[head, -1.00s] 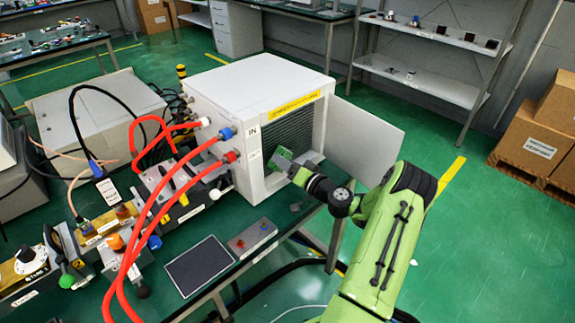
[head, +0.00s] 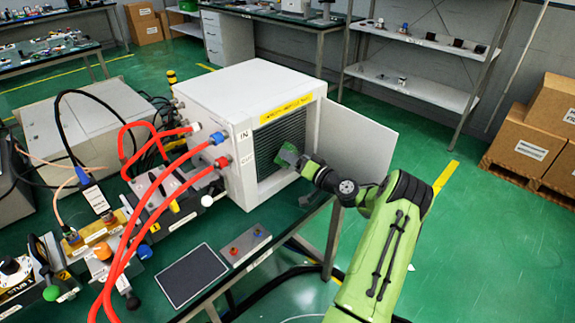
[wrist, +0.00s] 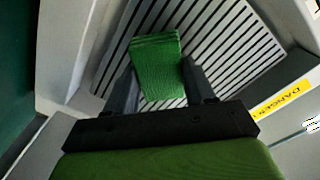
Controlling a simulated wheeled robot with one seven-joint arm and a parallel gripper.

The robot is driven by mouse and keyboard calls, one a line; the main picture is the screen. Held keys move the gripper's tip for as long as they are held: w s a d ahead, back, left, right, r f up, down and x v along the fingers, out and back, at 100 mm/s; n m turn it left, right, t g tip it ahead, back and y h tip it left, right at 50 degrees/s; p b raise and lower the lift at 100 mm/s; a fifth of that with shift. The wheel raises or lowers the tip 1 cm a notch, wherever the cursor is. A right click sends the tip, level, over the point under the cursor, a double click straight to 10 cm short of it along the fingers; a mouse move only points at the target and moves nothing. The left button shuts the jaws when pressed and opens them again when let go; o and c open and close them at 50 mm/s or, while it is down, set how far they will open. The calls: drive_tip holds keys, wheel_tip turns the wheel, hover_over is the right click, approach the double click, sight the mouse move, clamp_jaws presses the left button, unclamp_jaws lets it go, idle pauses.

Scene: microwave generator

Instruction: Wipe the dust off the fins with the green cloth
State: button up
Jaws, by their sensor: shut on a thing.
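The green cloth (wrist: 157,66) is folded and held between the two fingers of my gripper (wrist: 160,85). My gripper (head: 303,163) is shut on the cloth (head: 289,154) at the open front of the white cabinet (head: 245,90). The fins (wrist: 215,40) are light slats with dark gaps behind the cloth in the wrist view; they also show inside the cabinet opening in the head view (head: 279,135). The cloth overlaps the fins and hides part of them. I cannot tell whether it touches them. Dust is not clearly visible on the slats.
The cabinet's open door panel (head: 352,140) stands right of the opening, behind my arm. Red hoses (head: 150,215) run from the cabinet's left side. A dark flat pad (head: 192,275) and a small button box (head: 246,244) lie on the bench in front.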

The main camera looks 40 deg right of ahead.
drive_tip(key=shift+a+b, duration=1.85)
drive_tip(key=shift+a, duration=1.25)
drive_tip(key=shift+s, duration=0.1)
drive_tip(key=shift+s+d+f+b, duration=0.1)
drive_tip(key=shift+s+b, duration=0.25)
drive_tip(key=s+b, duration=0.2)
drive_tip(key=s, duration=0.3)
drive_tip(key=shift+s, duration=0.1)
